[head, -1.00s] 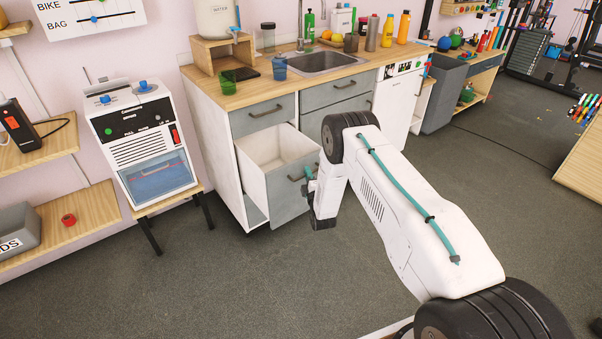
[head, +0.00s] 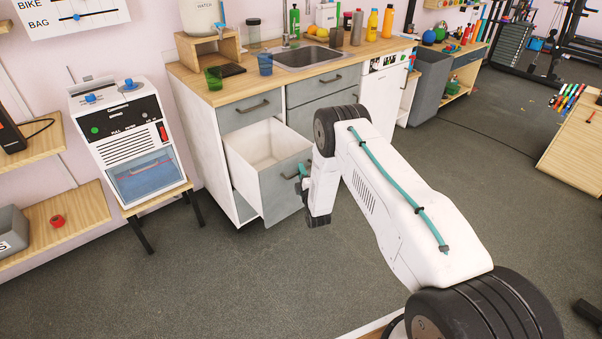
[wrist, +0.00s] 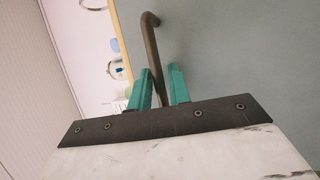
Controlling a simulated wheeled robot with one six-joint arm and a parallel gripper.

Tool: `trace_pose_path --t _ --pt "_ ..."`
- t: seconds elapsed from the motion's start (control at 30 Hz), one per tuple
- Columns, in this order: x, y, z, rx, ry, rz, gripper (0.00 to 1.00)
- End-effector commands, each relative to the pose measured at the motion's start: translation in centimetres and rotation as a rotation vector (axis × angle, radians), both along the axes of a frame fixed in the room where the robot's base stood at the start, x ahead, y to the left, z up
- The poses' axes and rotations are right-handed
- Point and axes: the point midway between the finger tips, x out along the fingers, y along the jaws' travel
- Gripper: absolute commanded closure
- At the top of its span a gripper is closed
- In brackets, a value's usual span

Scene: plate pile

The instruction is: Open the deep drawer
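The deep drawer (head: 283,188) is the grey-fronted lower drawer at the left end of the sink counter. It stands well out of the cabinet, and its white inside is visible and looks empty. Its bar handle (head: 291,175) is on the front; the bar also shows in the wrist view (wrist: 153,50). My gripper (head: 305,172) is at this handle. In the wrist view its two teal fingers (wrist: 160,82) stand on either side of the bar, with almost no gap left. My wrist hides part of the drawer front's right side in the head view.
A shallow drawer (head: 250,112) above is shut. The counter (head: 225,90) holds cups, a sink (head: 305,57) and bottles. A white machine (head: 127,140) on a small stand is to the left. The floor (head: 215,285) in front of the drawer is clear.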

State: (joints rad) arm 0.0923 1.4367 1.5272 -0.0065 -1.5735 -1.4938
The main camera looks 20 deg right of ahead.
Motion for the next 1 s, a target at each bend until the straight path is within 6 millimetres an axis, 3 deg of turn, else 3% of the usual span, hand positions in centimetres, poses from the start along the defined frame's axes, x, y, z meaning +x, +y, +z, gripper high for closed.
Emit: trace_pose_path --t 0.17,0.53,1.0 --pt "-1.3 0.2 -0.3 0.000 0.002 0.000 0.81" --pt "-6.9 0.7 -1.3 0.000 0.002 0.001 0.81" --pt "-7.7 0.7 -1.4 0.000 0.001 0.001 0.81"
